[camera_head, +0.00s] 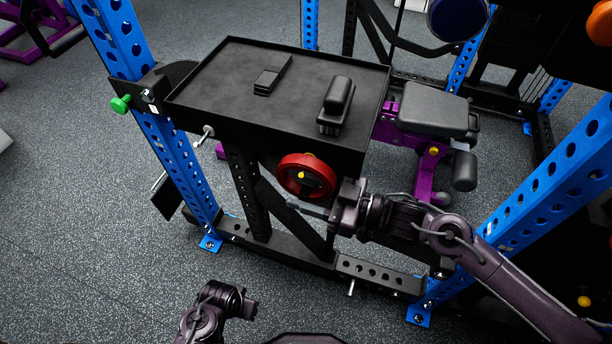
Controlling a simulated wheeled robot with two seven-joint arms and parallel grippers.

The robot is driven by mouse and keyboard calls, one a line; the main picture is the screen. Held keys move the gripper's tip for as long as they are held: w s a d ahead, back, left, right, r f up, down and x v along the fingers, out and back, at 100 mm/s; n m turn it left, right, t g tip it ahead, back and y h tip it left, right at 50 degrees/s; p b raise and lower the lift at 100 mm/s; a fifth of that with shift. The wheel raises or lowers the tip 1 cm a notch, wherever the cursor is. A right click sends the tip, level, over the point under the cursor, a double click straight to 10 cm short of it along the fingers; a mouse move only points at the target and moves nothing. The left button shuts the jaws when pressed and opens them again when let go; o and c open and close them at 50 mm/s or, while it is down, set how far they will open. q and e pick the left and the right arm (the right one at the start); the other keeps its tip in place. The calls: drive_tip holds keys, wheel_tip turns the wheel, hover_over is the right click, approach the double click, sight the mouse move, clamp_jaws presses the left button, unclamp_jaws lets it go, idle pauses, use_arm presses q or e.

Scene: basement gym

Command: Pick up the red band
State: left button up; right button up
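A red ring (307,157), which looks like the red band, shows upright below the front edge of the black tray table. Its middle is dark, with a small yellow spot inside. My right gripper (308,208) comes in from the right and points left, just below the ring's lower edge in the picture. A thin grey finger shows there; I cannot tell whether it touches the ring or how far apart the fingers are. My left gripper (248,305) is low at the bottom, well away from the ring, and its fingers are not clear.
The black tray table (225,75) holds a flat black block (272,76) and a black brush-like object (336,106). Blue rack posts (177,160) stand left and right. A black crossbar (300,256) runs low in front. A purple-framed bench (437,110) stands behind.

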clamp_jaws()
drive_tip(key=shift+r, duration=0.1)
drive_tip(key=shift+r, duration=0.65)
use_arm(q)
drive_tip(key=shift+s+a+f+p, duration=0.1)
drive_tip(key=shift+f+p, duration=0.05)
drive_tip(key=shift+f, duration=0.3)
drive_tip(key=shift+s+a+f+p, duration=0.1)
drive_tip(key=shift+f+p, duration=0.05)
drive_tip(key=shift+f, duration=0.3)
use_arm(e)
drive_tip(key=s+a, duration=0.2)
drive_tip(key=s, duration=0.6)
drive_tip(key=s+a, duration=0.3)
drive_tip(key=s, duration=0.6)
drive_tip(key=shift+a, duration=0.3)
